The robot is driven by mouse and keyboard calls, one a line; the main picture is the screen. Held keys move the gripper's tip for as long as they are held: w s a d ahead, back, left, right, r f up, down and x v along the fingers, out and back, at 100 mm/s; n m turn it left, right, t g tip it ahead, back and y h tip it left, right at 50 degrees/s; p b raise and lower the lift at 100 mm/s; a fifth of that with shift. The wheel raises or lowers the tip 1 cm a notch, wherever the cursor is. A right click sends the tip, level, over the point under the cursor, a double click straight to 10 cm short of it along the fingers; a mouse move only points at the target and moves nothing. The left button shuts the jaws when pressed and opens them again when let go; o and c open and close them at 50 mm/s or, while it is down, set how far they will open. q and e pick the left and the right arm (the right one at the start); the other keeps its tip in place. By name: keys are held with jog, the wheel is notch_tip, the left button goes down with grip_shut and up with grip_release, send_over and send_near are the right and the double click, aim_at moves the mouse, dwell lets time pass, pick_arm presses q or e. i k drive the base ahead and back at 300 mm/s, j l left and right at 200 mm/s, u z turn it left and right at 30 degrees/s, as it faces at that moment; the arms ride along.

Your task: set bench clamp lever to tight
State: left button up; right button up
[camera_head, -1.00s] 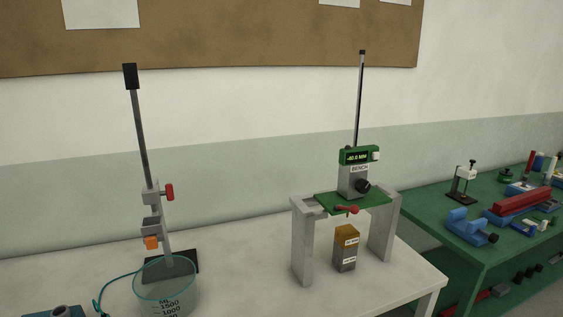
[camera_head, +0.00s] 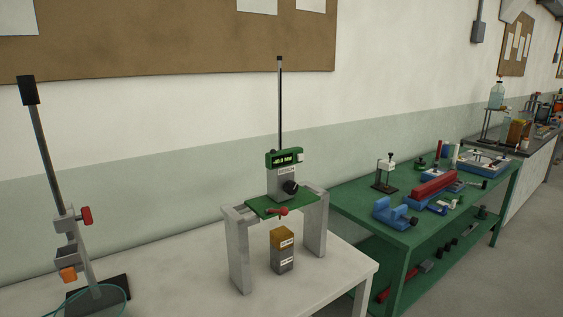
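The bench clamp lever appears to be the small red lever (camera_head: 278,212) at the front edge of the green plate (camera_head: 256,207) on the grey bridge stand. Its setting cannot be read at this size. Above it stands a grey-and-green gauge labelled BENCH (camera_head: 284,178) with a black knob, a small display and a tall dark rod. A block with a tan top and grey lower part (camera_head: 282,252) stands under the bridge. Neither of my grippers shows in the head view.
The white table's (camera_head: 335,275) front right is bare. A green bench (camera_head: 355,205) with blue and red tools stands to the right, with floor beyond.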

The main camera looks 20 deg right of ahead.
aim_at(284, 210)
jog(key=j+z, duration=0.85)
jog(key=k+l, duration=0.05)
